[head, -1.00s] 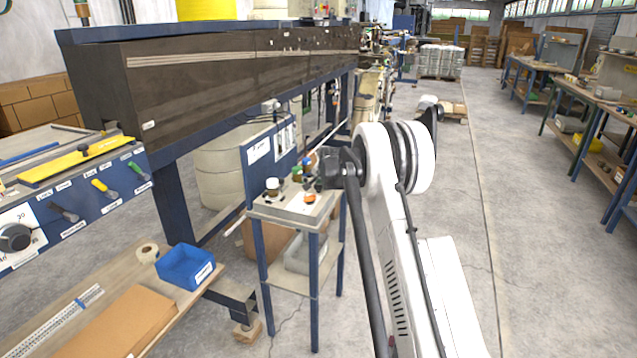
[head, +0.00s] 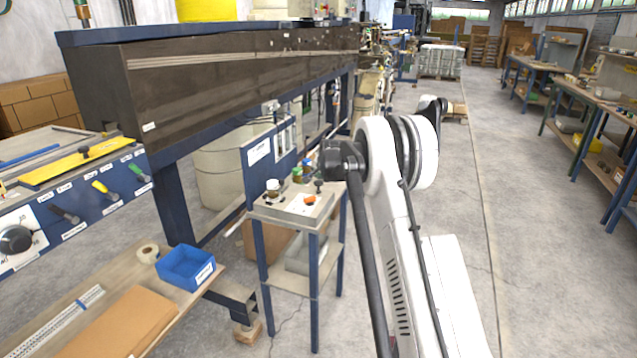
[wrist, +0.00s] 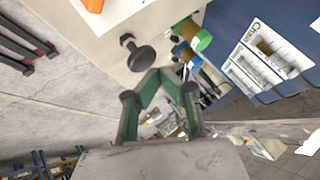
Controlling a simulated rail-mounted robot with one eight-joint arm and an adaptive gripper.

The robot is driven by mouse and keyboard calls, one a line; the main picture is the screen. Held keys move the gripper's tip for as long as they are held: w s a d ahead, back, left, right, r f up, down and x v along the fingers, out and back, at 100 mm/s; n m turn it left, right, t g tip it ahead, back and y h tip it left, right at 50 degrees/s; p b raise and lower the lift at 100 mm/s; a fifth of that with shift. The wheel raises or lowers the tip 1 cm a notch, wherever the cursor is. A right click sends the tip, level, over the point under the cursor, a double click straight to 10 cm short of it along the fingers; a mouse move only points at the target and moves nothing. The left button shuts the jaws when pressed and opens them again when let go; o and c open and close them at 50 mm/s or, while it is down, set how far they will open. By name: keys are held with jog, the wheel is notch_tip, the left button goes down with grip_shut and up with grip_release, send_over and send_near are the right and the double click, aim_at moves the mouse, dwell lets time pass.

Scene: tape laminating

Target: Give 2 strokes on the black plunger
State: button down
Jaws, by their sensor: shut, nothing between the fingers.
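The black plunger (wrist: 142,56) has a round knob on a short stem and stands out of a beige box top (wrist: 168,14) in the wrist view. In the head view it shows as a small dark knob (head: 318,186) on the small blue-legged stand, below the dark end of my arm. My gripper (wrist: 157,74) has its green-grey fingers brought together at the tips, with nothing between them. The tips lie close beside the knob in the wrist picture; I cannot tell whether they touch. My fingers are not clearly visible in the head view.
Bottles with green (wrist: 201,40) and blue caps stand close to the plunger. A jar (head: 272,189) and an orange piece (head: 309,201) are on the stand's top. A blue panel (head: 258,150) rises behind it. Open floor (head: 540,250) lies to the right.

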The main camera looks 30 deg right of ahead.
aim_at(319, 182)
jog(key=shift+r, duration=0.2)
jog(key=shift+r+p, duration=0.85)
jog(key=shift+r, duration=1.6)
